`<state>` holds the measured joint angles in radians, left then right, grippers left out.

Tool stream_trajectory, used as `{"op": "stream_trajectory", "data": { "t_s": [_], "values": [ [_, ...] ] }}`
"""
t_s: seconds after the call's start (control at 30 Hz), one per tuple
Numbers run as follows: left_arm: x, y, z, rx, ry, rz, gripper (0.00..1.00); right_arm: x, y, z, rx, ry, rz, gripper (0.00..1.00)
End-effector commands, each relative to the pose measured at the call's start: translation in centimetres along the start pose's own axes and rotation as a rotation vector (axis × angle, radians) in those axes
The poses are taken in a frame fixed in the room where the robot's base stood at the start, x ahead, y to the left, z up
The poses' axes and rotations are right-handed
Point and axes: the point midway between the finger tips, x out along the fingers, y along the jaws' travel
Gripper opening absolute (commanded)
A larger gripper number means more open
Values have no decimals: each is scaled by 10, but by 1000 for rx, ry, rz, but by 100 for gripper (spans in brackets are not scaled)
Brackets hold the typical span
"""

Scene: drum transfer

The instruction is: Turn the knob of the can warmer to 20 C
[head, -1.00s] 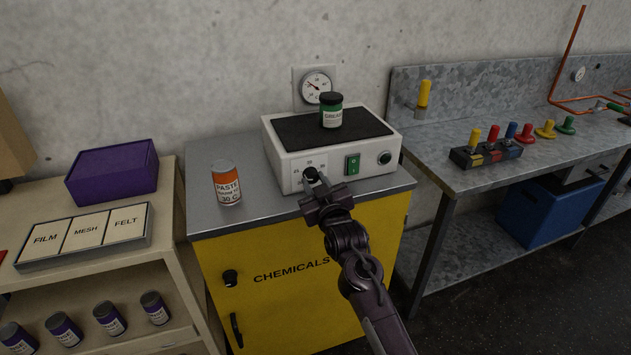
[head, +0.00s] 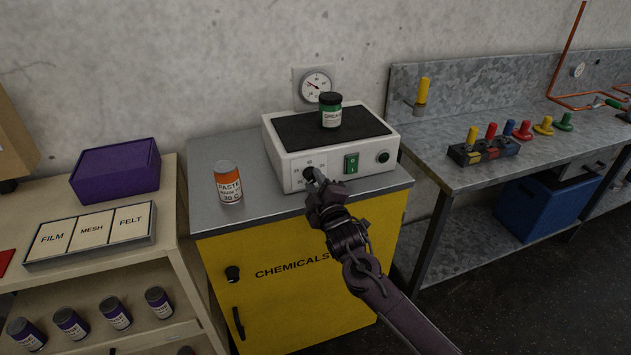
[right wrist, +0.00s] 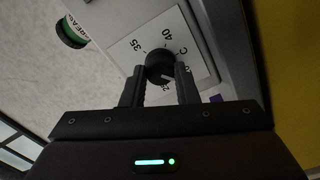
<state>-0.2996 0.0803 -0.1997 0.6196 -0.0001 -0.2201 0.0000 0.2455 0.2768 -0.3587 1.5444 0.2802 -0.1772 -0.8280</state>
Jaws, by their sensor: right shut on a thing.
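The can warmer (head: 285,165) is a white box with a dark top, standing on the grey top of the yellow cabinet. Its black knob (head: 308,173) is at the left of the front face and also shows in the right wrist view (right wrist: 159,64). My right gripper (head: 314,179) is shut on the knob, one finger on each side of it. In the right wrist view, the dial plate shows 35, 40 and C; a lower number is partly hidden by the fingers. A white pointer mark on the knob faces toward that number, which I cannot read surely. My left gripper is out of view.
A green-labelled can (head: 330,110) stands on the warmer. A green switch (head: 351,163) and a dark round button (head: 383,157) are right of the knob. An orange paste can (head: 228,184) stands left of the warmer. A wall gauge (head: 316,86) hangs behind.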

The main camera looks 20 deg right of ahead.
Motion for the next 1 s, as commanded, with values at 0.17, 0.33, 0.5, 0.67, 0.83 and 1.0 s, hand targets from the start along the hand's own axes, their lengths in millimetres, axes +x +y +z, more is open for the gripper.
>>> {"op": "stream_trajectory", "data": {
  "t_s": [0.17, 0.33, 0.5, 0.67, 0.83, 1.0],
  "values": [
    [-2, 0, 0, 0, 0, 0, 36, 0, 0, 0, -75, 3, 0, 5],
    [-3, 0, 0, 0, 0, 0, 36, 0, 0, 0, -114, 5, 0, 5],
    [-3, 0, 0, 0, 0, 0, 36, 0, 0, 0, -128, 5, -1, 5],
    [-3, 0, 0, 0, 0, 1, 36, 0, 0, 0, -129, 5, -1, 5],
    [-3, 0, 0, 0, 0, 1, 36, 0, 0, 0, -128, 5, -1, 29],
    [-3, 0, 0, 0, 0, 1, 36, 0, 0, 0, -127, 5, -1, 49]
  ]
}}
